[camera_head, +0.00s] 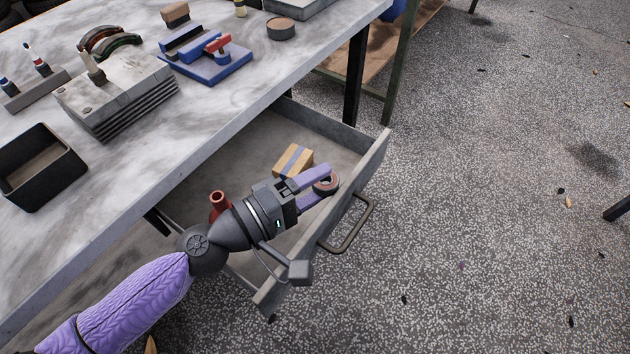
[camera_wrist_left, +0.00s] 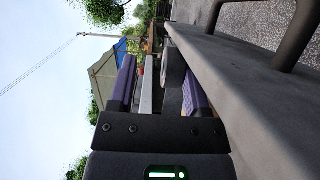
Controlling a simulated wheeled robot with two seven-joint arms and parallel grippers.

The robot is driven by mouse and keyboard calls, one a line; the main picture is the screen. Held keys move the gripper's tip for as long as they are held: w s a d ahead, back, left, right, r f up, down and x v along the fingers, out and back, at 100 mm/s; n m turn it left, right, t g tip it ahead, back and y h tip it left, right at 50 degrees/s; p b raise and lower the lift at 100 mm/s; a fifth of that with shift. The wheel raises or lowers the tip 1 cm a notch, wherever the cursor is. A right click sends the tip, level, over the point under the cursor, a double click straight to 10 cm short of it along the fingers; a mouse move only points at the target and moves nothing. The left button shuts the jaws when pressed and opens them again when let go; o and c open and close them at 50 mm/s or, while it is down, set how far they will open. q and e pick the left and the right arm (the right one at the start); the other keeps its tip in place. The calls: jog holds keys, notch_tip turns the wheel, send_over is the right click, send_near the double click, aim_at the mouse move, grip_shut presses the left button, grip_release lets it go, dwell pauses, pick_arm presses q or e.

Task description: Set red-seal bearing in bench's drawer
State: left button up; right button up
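The bearing (camera_head: 333,182), a dark ring with a reddish face, is at the fingertips of my left gripper (camera_head: 320,184), inside the outline of the bench's open drawer (camera_head: 352,128) near its front wall. In the left wrist view the bearing (camera_wrist_left: 172,78) shows edge-on between the purple fingers. It sits close to one finger, with a clear gap to the other, so the left gripper (camera_wrist_left: 160,85) looks open around it. Whether the bearing rests on the drawer floor is hidden. My right gripper is out of view.
The drawer handle (camera_head: 350,226) sticks out in front. The bench top (camera_head: 110,165) carries a black bin (camera_head: 38,166), a grey finned block (camera_head: 112,92) and a blue fixture (camera_head: 210,68).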

pick_arm(q)
jog(key=shift+s+f, duration=0.1)
jog(key=shift+f, duration=0.15)
